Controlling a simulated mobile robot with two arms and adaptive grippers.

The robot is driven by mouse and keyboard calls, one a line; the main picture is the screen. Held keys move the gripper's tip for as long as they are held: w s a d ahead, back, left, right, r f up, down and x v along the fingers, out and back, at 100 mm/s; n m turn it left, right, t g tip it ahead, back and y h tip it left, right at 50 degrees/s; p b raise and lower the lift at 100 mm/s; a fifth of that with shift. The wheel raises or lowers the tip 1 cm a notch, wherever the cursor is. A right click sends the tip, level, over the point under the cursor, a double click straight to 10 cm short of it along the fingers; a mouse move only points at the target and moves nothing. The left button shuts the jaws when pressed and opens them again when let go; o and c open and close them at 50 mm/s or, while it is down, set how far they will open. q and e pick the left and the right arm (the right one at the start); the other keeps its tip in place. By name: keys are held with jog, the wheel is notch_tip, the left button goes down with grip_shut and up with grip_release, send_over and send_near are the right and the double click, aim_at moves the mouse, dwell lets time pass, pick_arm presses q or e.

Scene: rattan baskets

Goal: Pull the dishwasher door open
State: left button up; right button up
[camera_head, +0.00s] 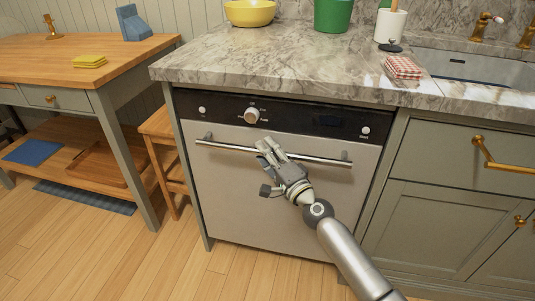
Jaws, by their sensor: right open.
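The dishwasher door (238,199) is a light grey panel under the marble counter, and it stands shut and upright. Its metal bar handle (225,148) runs across the upper part of the door. Above it is a black control panel (290,115) with a round knob. My right gripper (264,150) is open, with its fingertips at the middle of the handle. I cannot tell whether the fingers touch the bar or are just in front of it. My left gripper is not in view.
A wooden stool (160,135) and a wooden table (75,58) stand to the left. Grey-green cabinets (440,220) with brass handles are on the right. The wooden floor (150,265) in front of the door is clear apart from my arm above it.

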jog(key=shift+c, duration=0.2)
grip_shut()
dwell(0.3)
